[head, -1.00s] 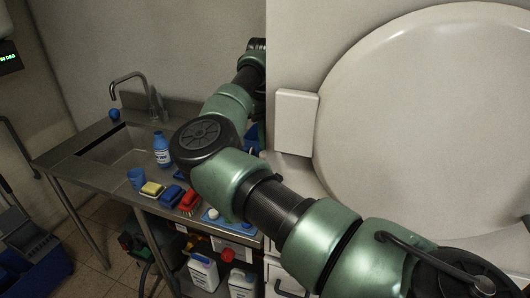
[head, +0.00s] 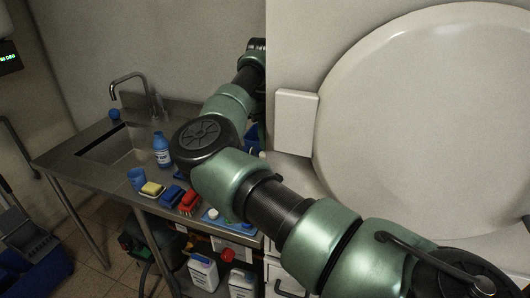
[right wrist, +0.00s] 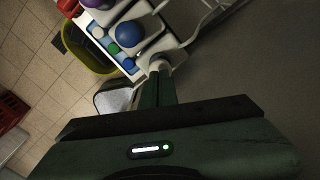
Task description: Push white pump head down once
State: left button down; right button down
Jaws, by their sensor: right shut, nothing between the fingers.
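In the right wrist view, a small rounded white part (right wrist: 160,63), which looks like the pump head, shows just beyond my right fingertips. My right gripper (right wrist: 158,78) is shut and empty, its dark green fingers together. The fingertips overlap the lower edge of the white part in the picture; I cannot tell whether they touch it. The body below the white part is not clear. In the head view my right arm reaches up and back beside the white machine; its fingers are hidden there. My left gripper is not in view.
In the head view, a steel sink counter (head: 92,180) holds a blue bottle (head: 161,150), blue cup (head: 137,178), yellow sponge (head: 152,189) and red brush (head: 189,202). A large white machine (head: 430,120) fills the right.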

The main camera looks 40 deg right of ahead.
jog(key=shift+f, duration=0.2)
jog(key=shift+f+b, duration=1.35)
jog(key=shift+f, duration=0.2)
jog(key=shift+r, duration=0.2)
jog(key=shift+r+p, duration=0.45)
jog(key=shift+r, duration=0.05)
jog(key=shift+r+p, duration=0.45)
jog(key=shift+r, duration=0.5)
jog(key=shift+r, duration=0.15)
notch_tip(320, 180, up, 6)
jog(key=p, duration=0.3)
